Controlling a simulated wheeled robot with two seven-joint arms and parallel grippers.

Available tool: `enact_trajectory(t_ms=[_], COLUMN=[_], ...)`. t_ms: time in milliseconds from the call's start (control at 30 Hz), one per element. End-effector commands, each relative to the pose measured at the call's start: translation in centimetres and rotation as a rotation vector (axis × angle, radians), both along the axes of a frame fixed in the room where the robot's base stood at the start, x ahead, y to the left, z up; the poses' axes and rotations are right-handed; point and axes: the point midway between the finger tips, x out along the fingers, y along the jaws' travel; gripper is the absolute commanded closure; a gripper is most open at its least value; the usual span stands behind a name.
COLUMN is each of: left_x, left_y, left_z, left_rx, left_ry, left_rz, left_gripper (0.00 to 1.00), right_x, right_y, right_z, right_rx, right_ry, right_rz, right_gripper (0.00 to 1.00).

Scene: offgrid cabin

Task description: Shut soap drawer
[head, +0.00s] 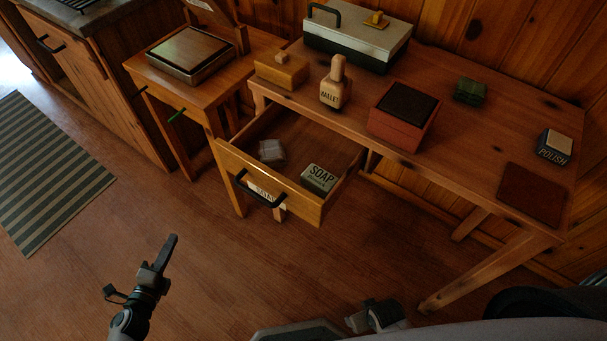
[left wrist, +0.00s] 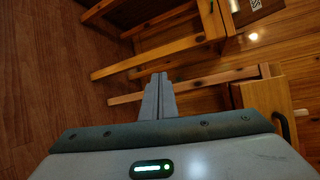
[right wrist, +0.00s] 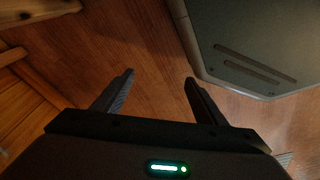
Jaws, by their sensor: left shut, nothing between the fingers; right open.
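The soap drawer (head: 240,181) is pulled out from under the wooden table. It has a dark bar handle (head: 262,196) and a pale label on its front. Inside lie a green and white SOAP box (head: 319,179) and a small pale block (head: 271,151). My left gripper (head: 172,240) is shut and empty, over the floor to the left of and nearer than the drawer front, apart from it. In the left wrist view the drawer (left wrist: 266,112) and part of its handle show at the right. My right gripper (right wrist: 158,76) is open and empty over the floor.
On the table (head: 461,150) stand a case (head: 357,40), a mallet stamp (head: 335,85), a red box (head: 403,116), a green block (head: 470,90) and a POLISH box (head: 554,146). A side table (head: 202,97) stands at left. The floor before the drawer is clear.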

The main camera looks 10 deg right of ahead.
Motion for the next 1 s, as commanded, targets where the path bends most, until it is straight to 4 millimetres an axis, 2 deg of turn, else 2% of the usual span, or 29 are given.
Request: enact_trajectory(t_ms=[67,167,300,433,633,1000], left_x=[1.1,1.5,0.6,-0.9,-2.4,-2.5], left_y=[-1.2,-3.0,-5.8,-8.0,-9.5,-9.7], left_z=[3.0,7.5,12.8,16.1,18.3,18.7], left_rx=[0.149,0.353,0.639,0.856,1.030,1.047], left_ry=[-0.144,-0.325,-0.568,-0.745,-0.878,-0.891], left_rz=[-0.114,-0.249,-0.409,-0.512,-0.583,-0.589], left_gripper=[1.00,1.00,1.00,1.00,1.00,1.00], right_x=[1.0,1.9,2.3,2.1,1.7,1.7], right_y=[0.2,0.3,0.3,0.2,0.1,0.1], right_z=[0.8,3.0,6.3,9.0,11.3,11.7], right_rx=[0.003,0.006,0.008,0.009,0.009,0.009], right_ry=[-0.018,-0.031,-0.048,-0.060,-0.066,-0.067], right_rz=[-0.002,-0.005,-0.009,-0.012,-0.014,-0.014], right_gripper=[0.34,0.34,0.34,0.34,0.34,0.34])
